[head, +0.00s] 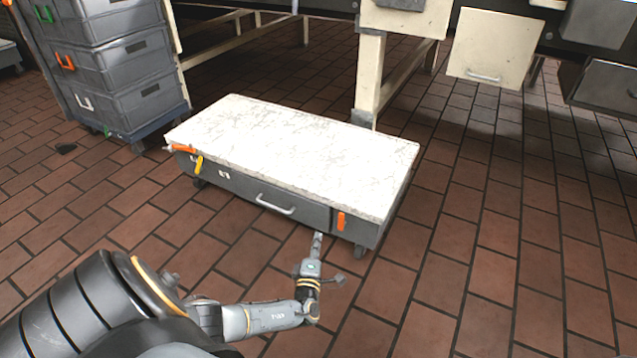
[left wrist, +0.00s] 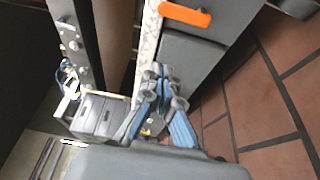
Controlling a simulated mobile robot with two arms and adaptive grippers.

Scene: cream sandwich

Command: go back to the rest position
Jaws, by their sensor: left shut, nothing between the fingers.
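My left arm comes in from the lower left of the head view. My left gripper (head: 317,240) points away from me, in front of the near right side of a low cart with a white speckled top (head: 290,140). Its fingers are close together and I see nothing held. In the left wrist view the blue-grey fingers (left wrist: 163,75) show beside the cart's grey side and an orange handle (left wrist: 185,14). I cannot tell whether the gripper touches the cart. My right gripper is not in view.
The cart's front has a drawer with a pale handle (head: 276,204) and an orange latch (head: 341,221). A stack of grey crates (head: 115,75) stands at the upper left. A cream drawer (head: 490,47) hangs at the upper right. Brick floor is clear at the right.

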